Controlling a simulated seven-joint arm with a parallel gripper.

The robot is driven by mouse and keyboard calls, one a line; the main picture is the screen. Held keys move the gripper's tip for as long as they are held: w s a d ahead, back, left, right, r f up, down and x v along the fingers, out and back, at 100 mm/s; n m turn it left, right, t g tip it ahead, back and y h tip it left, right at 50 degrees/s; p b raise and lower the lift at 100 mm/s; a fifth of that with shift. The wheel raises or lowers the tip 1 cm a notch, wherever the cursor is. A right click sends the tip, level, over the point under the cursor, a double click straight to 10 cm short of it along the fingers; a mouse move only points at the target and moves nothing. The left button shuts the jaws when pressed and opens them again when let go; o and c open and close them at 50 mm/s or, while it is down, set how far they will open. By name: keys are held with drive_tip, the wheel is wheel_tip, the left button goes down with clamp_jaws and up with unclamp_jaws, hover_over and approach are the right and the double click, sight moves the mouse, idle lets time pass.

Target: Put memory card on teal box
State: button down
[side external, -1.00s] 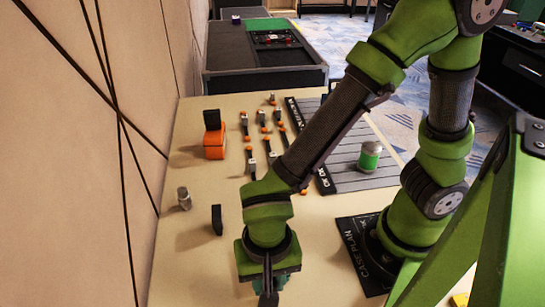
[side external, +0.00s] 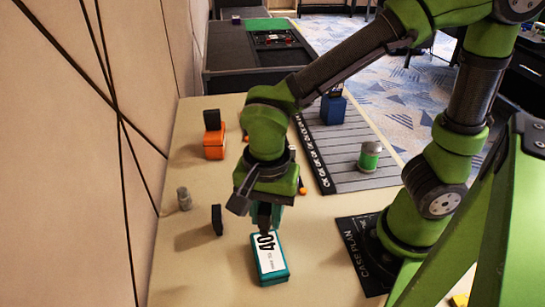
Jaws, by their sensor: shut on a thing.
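A teal box (side external: 275,278) with a white label reading "40" is directly below my gripper (side external: 265,226), in the side external view. My gripper points down, and its dark fingers are shut at the box's upper end. The exact contact is hidden, and I cannot tell whether the box clears the table. A thin black card-like piece (side external: 217,220), which looks like a memory card, stands upright on the table to the left of my gripper, apart from it.
An orange box (side external: 214,143) with a black piece on top stands farther back. A blue box (side external: 333,110) and a green cylinder (side external: 370,156) stand on the grey slatted mat (side external: 350,178). A small grey piece (side external: 184,198) is near the wall. The front left table is clear.

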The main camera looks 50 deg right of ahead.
sight(268, 205)
wheel_tip(268, 205, down, 8)
drive_tip(key=shift+s+r, duration=0.15)
drive_tip(key=shift+r, duration=0.05)
drive_tip(key=shift+f, duration=0.1)
drive_tip(key=c, duration=0.9)
unclamp_jaws()
wheel_tip(268, 205, up, 12)
drive_tip(key=shift+f, duration=0.1)
drive_tip(key=shift+w+d+r+n+t+y, duration=0.25)
drive_tip(key=shift+d+r+n+t, duration=1.15)
drive_tip(key=shift+d, duration=0.95)
drive_tip(key=shift+w+d+r+n+t+y, duration=0.3)
drive_tip(key=shift+d+r+n+t, duration=0.7)
drive_tip(key=shift+d+n, duration=1.1)
drive_tip(key=shift+w+d+r+n+t+y, duration=0.1)
drive_tip(key=shift+d+r+n+t+y, duration=0.25)
drive_tip(key=shift+d+r+n+t, duration=1.6)
